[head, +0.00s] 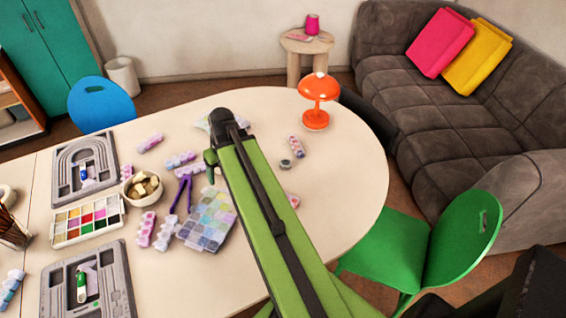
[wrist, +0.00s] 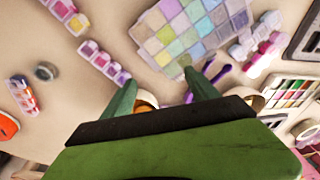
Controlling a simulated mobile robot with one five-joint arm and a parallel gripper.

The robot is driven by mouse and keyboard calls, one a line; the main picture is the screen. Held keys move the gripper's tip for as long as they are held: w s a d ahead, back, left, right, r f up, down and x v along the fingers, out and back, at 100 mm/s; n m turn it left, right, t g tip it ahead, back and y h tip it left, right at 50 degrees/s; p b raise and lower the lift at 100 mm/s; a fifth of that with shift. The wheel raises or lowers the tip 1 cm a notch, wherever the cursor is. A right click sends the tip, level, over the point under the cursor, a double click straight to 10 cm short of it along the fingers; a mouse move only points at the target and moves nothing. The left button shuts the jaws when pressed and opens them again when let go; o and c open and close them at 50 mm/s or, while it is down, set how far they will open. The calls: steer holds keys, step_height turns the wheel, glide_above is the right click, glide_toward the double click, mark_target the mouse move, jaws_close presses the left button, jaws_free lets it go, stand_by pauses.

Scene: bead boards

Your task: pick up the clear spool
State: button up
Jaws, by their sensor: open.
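A small grey round thing (head: 286,164), which looks like the clear spool, lies on the pale table right of my arm. It also shows at the left of the wrist view (wrist: 46,71), and is too small for me to be sure of its make. My gripper (wrist: 160,78) is open and holds nothing, well apart from the spool, above the table near the bead box (wrist: 190,30). In the head view my gripper (head: 211,165) is mostly hidden by my own arm. A cream and orange thing (wrist: 147,98) shows partly behind one finger; I cannot tell what it is.
A bead tube (head: 296,146) lies close beside the spool, and an orange lamp (head: 318,100) stands behind. A bowl (head: 142,187), purple pliers (head: 183,190), a paint-like palette (head: 87,220) and grey bead boards (head: 84,170) fill the left. The table's right end is clear.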

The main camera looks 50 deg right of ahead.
steer(key=s+d+r+t+p, duration=0.1)
steer(key=s+d, duration=0.1)
steer(key=d, duration=0.6)
steer(key=s+d+r+t, duration=0.1)
steer(key=s+d+r, duration=0.15)
steer(key=d, duration=0.55)
steer(key=m+h, duration=0.1)
glide_toward(286, 161)
steer(key=f+b, duration=0.1)
steer(key=b, duration=0.4)
steer(key=a+f+b, duration=0.1)
steer(key=f+b, duration=0.1)
steer(key=b, duration=0.4)
steer(key=shift+w+f+t, duration=0.2)
steer(key=shift+t, duration=0.2)
steer(key=shift+r, duration=0.1)
steer(key=b+x, duration=0.5)
steer(key=shift+s+f, duration=0.15)
steer(key=shift+f, duration=0.15)
steer(key=shift+r, duration=0.2)
steer(key=c, duration=1.3)
